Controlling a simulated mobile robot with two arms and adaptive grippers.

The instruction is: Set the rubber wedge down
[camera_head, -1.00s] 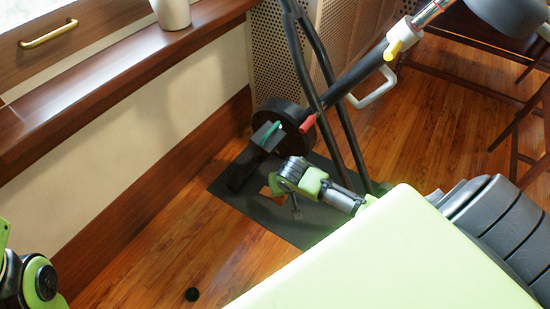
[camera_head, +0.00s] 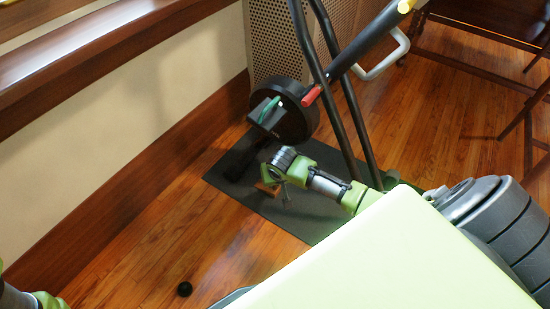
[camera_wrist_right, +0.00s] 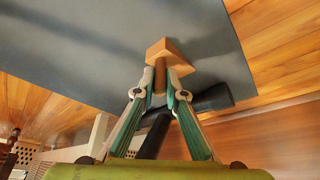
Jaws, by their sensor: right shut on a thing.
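The rubber wedge (camera_wrist_right: 169,51) is an orange-brown block with a narrower part between my fingers in the right wrist view. My right gripper (camera_wrist_right: 160,85) is shut on it. In the head view my right gripper (camera_head: 275,180) is low over the dark mat (camera_head: 312,216), and a small orange part of the wedge (camera_head: 267,188) shows beside it, partly hidden by the gripper. The mat also fills much of the right wrist view (camera_wrist_right: 80,45) behind the wedge. I cannot tell whether the wedge touches the mat. My left gripper is out of view.
An exercise machine with a black wheel (camera_head: 293,122) and dark frame bars (camera_head: 350,125) stands close behind my right gripper. A small black round object (camera_head: 184,289) lies on the wooden floor (camera_head: 170,235). A wall with a wooden ledge (camera_head: 110,50) runs along the left.

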